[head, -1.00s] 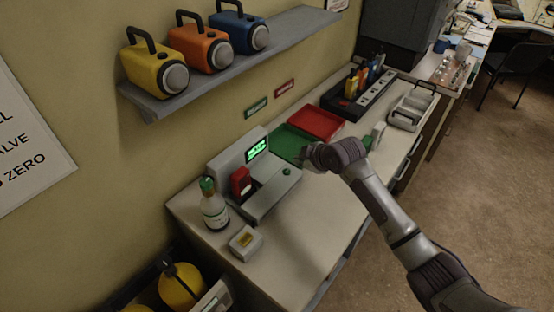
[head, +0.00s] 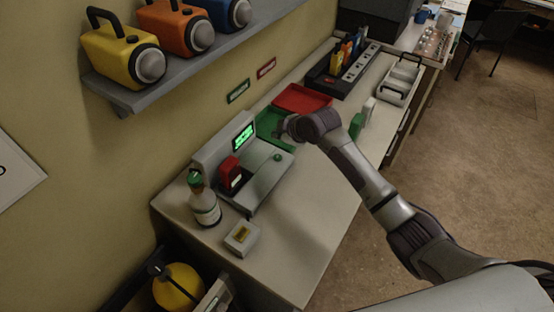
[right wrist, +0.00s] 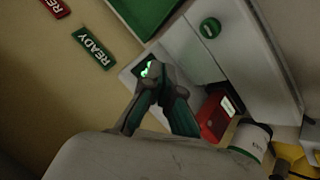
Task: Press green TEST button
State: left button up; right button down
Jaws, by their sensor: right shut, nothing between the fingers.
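The grey tester (head: 262,190) stands on the counter with a lit green screen (head: 244,136) and a red handheld unit (head: 229,172) in its dock. A small round green button (head: 278,157) is on its flat top, right of the screen. In the right wrist view the green button (right wrist: 209,28) shows near the top, to the right of the fingers. My right gripper (head: 284,132) is shut and empty, just beyond the button in the head view and apart from it. Its closed fingers (right wrist: 151,78) partly cover the screen in the right wrist view. My left gripper is not in view.
A green-capped bottle (head: 205,205) and a small grey box (head: 242,237) stand at the tester's near side. A green tray (head: 268,122) and a red tray (head: 302,98) lie beyond. A shelf (head: 190,62) with lanterns overhangs the wall. The counter's right front is clear.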

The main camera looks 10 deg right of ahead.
jog(key=b, duration=0.4)
send_over(279, 158)
notch_tip(279, 158, down, 5)
jog(key=shift+r, duration=0.2)
notch_tip(279, 158, down, 2)
jog(key=shift+a+b, duration=0.1)
jog(key=shift+b, duration=0.25)
dwell(0.4)
jog(key=shift+f, duration=0.15)
jog(key=shift+f, duration=0.3)
jog(key=shift+f+b, duration=0.3)
jog(key=shift+f, duration=0.2)
dwell(0.6)
dwell(0.3)
jog(key=shift+r+p, duration=0.8)
jog(key=shift+r, duration=0.1)
